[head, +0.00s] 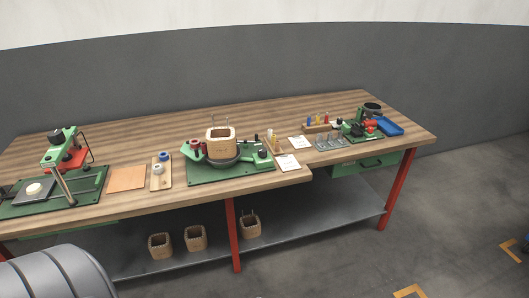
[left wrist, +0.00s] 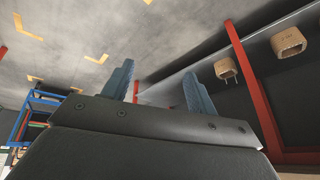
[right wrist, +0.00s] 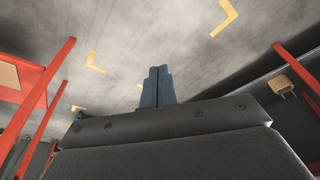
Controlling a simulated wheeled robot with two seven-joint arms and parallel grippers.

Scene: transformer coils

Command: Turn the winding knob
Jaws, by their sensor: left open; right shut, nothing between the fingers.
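A green winding station (head: 205,177) sits mid-bench in the head view, with a tan square coil (head: 220,144) on a dark round turntable (head: 222,163). Small red parts and a green arm with a dark tip stand beside the coil. Which of these is the winding knob is too small to tell. My left gripper (left wrist: 160,88) shows in the left wrist view, open and empty. My right gripper (right wrist: 157,86) shows in the right wrist view, shut with nothing between its fingers. Neither gripper shows in the head view, and both are away from the station.
A green press with a black knob (head: 56,136) stands at the bench's left end. A copper-coloured sheet (head: 126,178) and a wooden tray (head: 161,183) lie between. Several coils (head: 160,246) are on the lower shelf. Red legs (head: 233,235) support the bench.

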